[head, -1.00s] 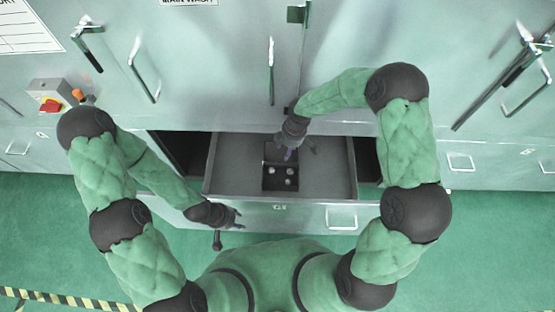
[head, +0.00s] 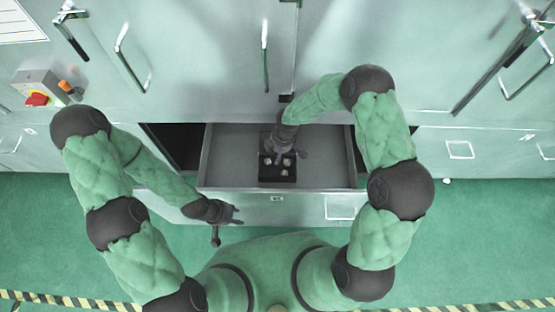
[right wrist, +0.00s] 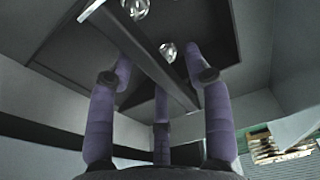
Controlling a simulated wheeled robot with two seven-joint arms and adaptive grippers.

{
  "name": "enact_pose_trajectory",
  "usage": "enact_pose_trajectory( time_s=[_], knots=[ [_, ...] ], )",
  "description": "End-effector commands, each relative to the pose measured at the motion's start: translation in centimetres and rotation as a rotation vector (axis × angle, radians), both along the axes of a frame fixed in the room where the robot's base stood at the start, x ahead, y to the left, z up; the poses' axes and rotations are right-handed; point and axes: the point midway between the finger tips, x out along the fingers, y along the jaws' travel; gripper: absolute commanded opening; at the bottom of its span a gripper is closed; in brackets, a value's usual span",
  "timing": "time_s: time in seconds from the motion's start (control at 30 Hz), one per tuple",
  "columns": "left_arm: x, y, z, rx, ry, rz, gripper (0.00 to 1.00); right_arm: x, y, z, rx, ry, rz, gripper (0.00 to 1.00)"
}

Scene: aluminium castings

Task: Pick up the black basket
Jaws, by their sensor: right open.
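The black basket (head: 277,181) sits in the open drawer and holds several small shiny metal castings. In the right wrist view the dark basket (right wrist: 75,48) fills the upper part, with a straight dark bar (right wrist: 158,74) crossing it. My right gripper (head: 287,150) is over the far part of the basket and hides some of it. Its purple fingers (right wrist: 157,66) are spread on either side of the bar in the right wrist view. I cannot tell whether they touch it. My left gripper (head: 235,214) hangs in front of the drawer, away from the basket; its opening is unclear.
The grey drawer (head: 335,165) has free floor on both sides of the basket. Its front panel (head: 300,209) faces me. Cabinet doors with metal handles (head: 265,55) rise behind. The green floor is clear.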

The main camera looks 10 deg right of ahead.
Motion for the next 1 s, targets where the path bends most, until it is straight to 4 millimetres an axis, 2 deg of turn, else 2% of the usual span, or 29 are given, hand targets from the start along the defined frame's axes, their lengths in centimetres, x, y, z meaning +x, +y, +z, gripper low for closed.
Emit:
enact_pose_trajectory(
  time_s=[0.2, 0.23, 0.4, 0.8, 1.0],
  knots=[
    [0.0, 0.0, 0.0, 0.0, 0.0, 0.0, 0.4, 0.1, 0.0, -0.1, 0.0, -0.002, -0.001, 0.5],
    [0.0, 0.0, 0.0, 0.0, 0.0, 0.0, 0.4, 0.1, 0.0, -0.1, 0.0, -0.002, -0.001, 0.45],
    [0.0, 0.0, 0.0, 0.0, 0.0, 0.0, 0.4, 0.1, 0.0, -0.1, 0.0, -0.001, 0.0, 0.0],
    [0.0, 0.0, 0.1, 0.0, 0.0, 0.0, 0.4, 0.2, 0.0, 0.1, 0.0, -0.003, -0.001, 0.0],
    [0.0, 0.0, 0.7, 0.0, 0.0, 0.0, 0.4, 0.2, 0.0, 1.6, 0.0, -0.005, -0.001, 0.0]
  ],
)
